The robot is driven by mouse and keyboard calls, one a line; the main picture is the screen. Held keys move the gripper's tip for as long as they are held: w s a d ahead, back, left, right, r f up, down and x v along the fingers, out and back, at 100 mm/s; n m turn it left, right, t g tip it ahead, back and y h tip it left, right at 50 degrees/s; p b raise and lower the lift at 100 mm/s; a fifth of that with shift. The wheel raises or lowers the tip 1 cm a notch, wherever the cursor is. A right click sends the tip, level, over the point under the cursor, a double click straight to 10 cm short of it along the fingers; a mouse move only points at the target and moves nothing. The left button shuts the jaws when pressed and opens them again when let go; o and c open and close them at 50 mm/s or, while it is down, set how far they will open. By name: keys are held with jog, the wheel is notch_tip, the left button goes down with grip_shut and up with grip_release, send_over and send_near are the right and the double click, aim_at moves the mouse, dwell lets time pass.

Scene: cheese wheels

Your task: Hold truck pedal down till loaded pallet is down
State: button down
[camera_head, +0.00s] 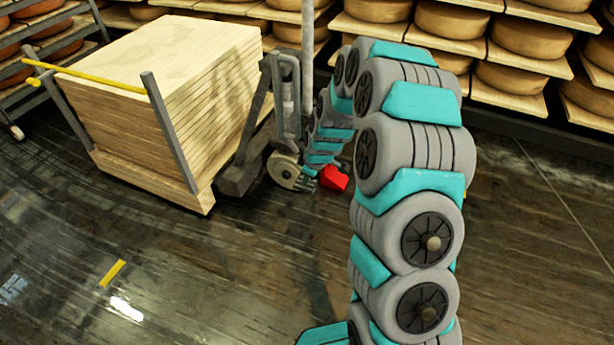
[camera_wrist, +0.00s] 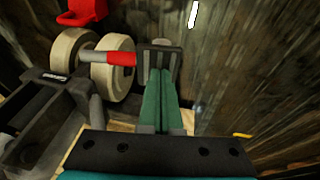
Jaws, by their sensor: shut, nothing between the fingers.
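The loaded pallet (camera_head: 190,195) carries a tall stack of pale boards (camera_head: 165,50) at the left in the head view. I cannot tell whether its underside clears the floor. The truck (camera_head: 240,170) stands at its right end, with a cream wheel (camera_head: 283,169) low down. A red part (camera_head: 335,178) is beside the wheel. In the wrist view, a red-tipped bar (camera_wrist: 121,58) lies between two cream wheels (camera_wrist: 70,47), and another red piece (camera_wrist: 84,12) is above. My gripper (camera_wrist: 158,52) is shut and empty, its tips close beside the bar's red end; contact is unclear.
Shelves of cheese wheels (camera_head: 450,20) line the back, and another rack (camera_head: 50,45) stands at the far left. Grey posts (camera_head: 170,130) and a yellow bar (camera_head: 85,77) border the stack.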

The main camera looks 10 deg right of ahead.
jog(key=shift+s+a+f, duration=0.1)
jog(key=shift+s+f, duration=0.1)
jog(key=shift+f, duration=0.5)
jog(key=shift+s+f, duration=0.2)
dwell(2.6)
